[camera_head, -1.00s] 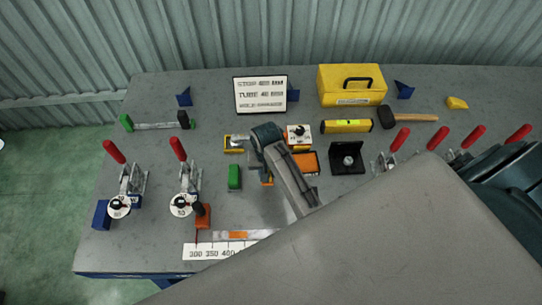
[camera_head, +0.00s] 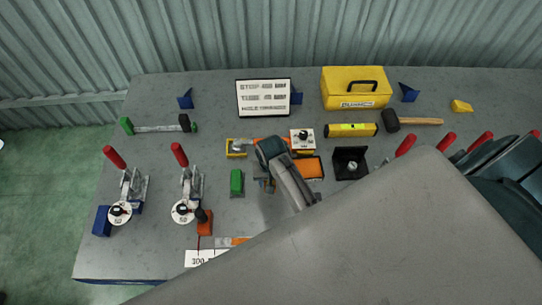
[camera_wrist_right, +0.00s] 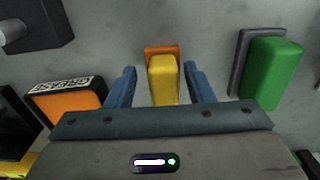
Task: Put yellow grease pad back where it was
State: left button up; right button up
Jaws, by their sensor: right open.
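In the right wrist view a yellow block (camera_wrist_right: 163,80), which looks like the grease pad, is in front of an orange piece (camera_wrist_right: 161,52). My right gripper (camera_wrist_right: 160,84) is open, with one blue finger on each side of the block and gaps between. In the head view my right gripper (camera_head: 264,184) is low over the middle of the bench and mostly hides this spot. A green block (camera_head: 237,182) is just left of it, also seen in the right wrist view (camera_wrist_right: 272,73). My left gripper is not in view.
The grey bench (camera_head: 130,240) also holds a yellow-framed item (camera_head: 236,148), an orange box (camera_head: 308,167), a black case (camera_head: 350,163) and red-handled clamps (camera_head: 185,185). A yellow toolbox (camera_head: 355,88), a hammer (camera_head: 415,122) and a small yellow piece (camera_head: 461,105) are farther back.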

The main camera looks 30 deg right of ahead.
jog(key=shift+w+r, duration=0.2)
jog(key=shift+r, duration=0.35)
notch_tip(320, 180, up, 8)
jog(key=b, duration=0.3)
jog(key=shift+s+r, duration=0.1)
jog(key=shift+r, duration=0.1)
notch_tip(320, 180, up, 2)
jog(key=shift+r+p, duration=0.25)
jog(key=shift+p, duration=0.4)
jog(key=shift+f, duration=0.1)
